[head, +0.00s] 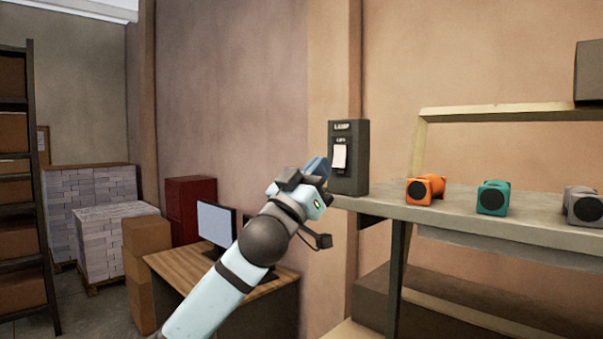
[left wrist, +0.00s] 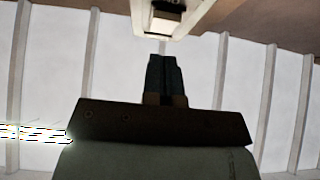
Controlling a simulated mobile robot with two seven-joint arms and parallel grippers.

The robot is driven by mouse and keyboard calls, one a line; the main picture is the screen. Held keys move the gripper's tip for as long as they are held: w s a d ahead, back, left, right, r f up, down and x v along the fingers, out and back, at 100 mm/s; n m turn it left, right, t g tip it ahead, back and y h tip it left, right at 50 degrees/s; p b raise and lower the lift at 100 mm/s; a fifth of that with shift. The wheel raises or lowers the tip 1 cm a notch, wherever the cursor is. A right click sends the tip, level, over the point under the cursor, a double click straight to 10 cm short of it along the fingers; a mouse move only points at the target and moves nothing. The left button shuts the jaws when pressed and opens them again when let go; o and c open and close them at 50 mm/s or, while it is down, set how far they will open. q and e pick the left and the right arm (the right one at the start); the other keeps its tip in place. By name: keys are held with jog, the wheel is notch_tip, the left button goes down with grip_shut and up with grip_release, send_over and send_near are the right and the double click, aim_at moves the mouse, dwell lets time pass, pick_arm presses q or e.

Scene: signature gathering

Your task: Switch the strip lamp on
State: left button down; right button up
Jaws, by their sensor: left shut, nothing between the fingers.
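A dark switch box (head: 362,160) marked LAMP is mounted by the wall at the left end of the shelf, with a white rocker (head: 339,157) on its front. My left gripper (head: 318,166) is just left of the box, its fingers near the rocker's lower part; I cannot tell if they touch. In the left wrist view the shut, empty fingers (left wrist: 164,75) point up toward the switch box (left wrist: 140,18) and its pale rocker (left wrist: 166,22), with a small gap in the picture. I cannot identify the strip lamp for sure. My right gripper is out of view.
The shelf (head: 480,213) holds an orange device (head: 415,190), a teal one (head: 503,197) and a grey one (head: 586,205). A desk (head: 183,268) with a monitor (head: 216,222) stands behind my left arm. Stacked boxes (head: 138,250) and a rack (head: 30,100) are at left.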

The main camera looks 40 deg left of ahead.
aim_at(339, 156)
pick_arm(q)
jog(key=shift+w+d+f+p, duration=0.15)
jog(key=shift+w+p, duration=0.15)
jog(key=shift+w, duration=0.8)
jog(key=shift+w+f, duration=0.15)
jog(key=shift+w, duration=0.2)
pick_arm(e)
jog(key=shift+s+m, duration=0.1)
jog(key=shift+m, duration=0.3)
